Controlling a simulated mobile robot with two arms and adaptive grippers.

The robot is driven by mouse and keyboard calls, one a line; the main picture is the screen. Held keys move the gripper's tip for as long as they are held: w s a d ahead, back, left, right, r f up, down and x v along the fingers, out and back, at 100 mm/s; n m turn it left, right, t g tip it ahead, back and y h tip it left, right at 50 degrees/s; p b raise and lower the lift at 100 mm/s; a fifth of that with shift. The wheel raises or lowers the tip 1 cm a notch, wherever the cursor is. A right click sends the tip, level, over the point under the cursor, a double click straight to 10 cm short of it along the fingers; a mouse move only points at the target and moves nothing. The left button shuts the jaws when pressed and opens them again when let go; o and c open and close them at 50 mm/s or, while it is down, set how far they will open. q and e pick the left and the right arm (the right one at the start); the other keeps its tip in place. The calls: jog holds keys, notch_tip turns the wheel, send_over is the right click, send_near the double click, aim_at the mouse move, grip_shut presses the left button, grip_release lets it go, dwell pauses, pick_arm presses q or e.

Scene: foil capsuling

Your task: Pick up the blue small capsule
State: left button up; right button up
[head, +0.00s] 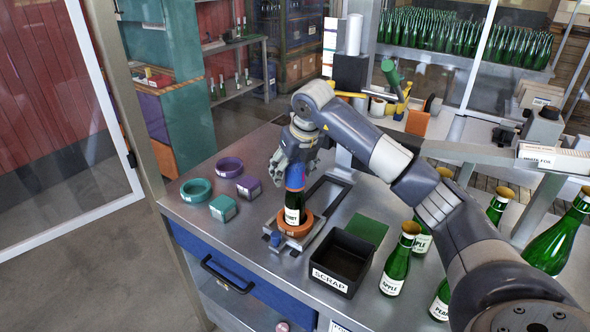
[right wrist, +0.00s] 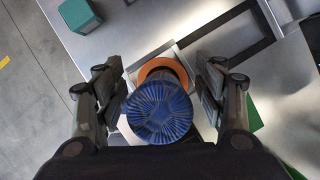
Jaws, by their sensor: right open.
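A blue foil capsule (head: 296,178) with a pleated round top sits over the neck of a dark labelled bottle (head: 293,207). The capsule also shows large in the right wrist view (right wrist: 160,110), hiding most of the bottle below. The bottle stands upright in an orange ring (head: 297,229) on a metal fixture on the bench. My right gripper (head: 293,168) is above the bottle, fingers pointing down. In the right wrist view its open fingers (right wrist: 163,98) stand on either side of the capsule, with a gap on the right. My left gripper is not in view.
A black SCRAP bin (head: 342,263) and a green mat (head: 367,229) lie right of the fixture. Several green bottles (head: 397,262) stand farther right. Green and purple rings (head: 196,189) and blocks (head: 223,208) lie at the left. The steel bench's left front edge is close.

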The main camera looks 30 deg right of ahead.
jog(key=c, duration=0.4)
jog(key=shift+s, duration=0.1)
jog(key=c, duration=0.3)
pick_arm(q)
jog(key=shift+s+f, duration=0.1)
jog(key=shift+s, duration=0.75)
pick_arm(e)
jog(key=shift+c, duration=0.2)
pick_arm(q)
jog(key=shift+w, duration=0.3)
pick_arm(e)
jog(key=shift+r, duration=0.4)
pick_arm(q)
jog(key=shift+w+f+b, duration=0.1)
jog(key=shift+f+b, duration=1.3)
jog(key=shift+b, duration=0.05)
pick_arm(e)
jog(key=shift+r, duration=4.65)
